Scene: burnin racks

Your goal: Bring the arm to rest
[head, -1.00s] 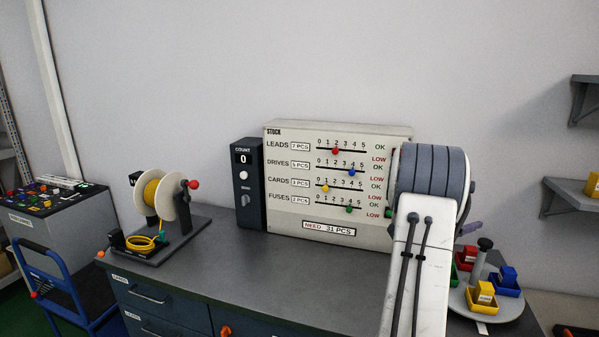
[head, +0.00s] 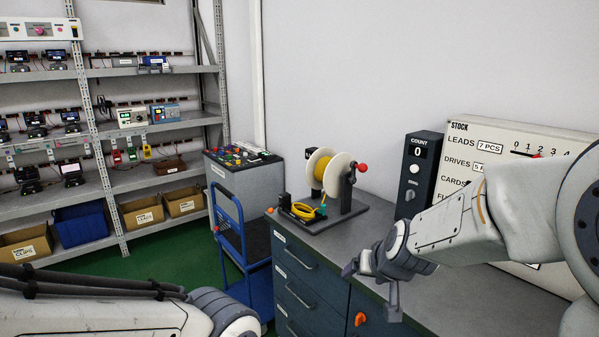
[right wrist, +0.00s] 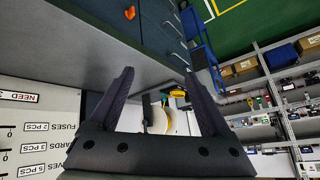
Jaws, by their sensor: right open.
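My right arm comes in from the right in the head view, in front of the stock board (head: 462,158). Its gripper (head: 371,288) hangs over the front edge of the grey bench (head: 480,305). In the right wrist view the two dark fingers of this gripper (right wrist: 159,73) stand wide apart with nothing between them. My left arm crosses the lower left of the head view; its gripper is out of the picture.
A cable reel (head: 335,180) and a black count box (head: 417,172) stand on the bench. A blue trolley (head: 232,225) stands left of the drawers. Shelving (head: 110,190) lines the far left, with green floor before it.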

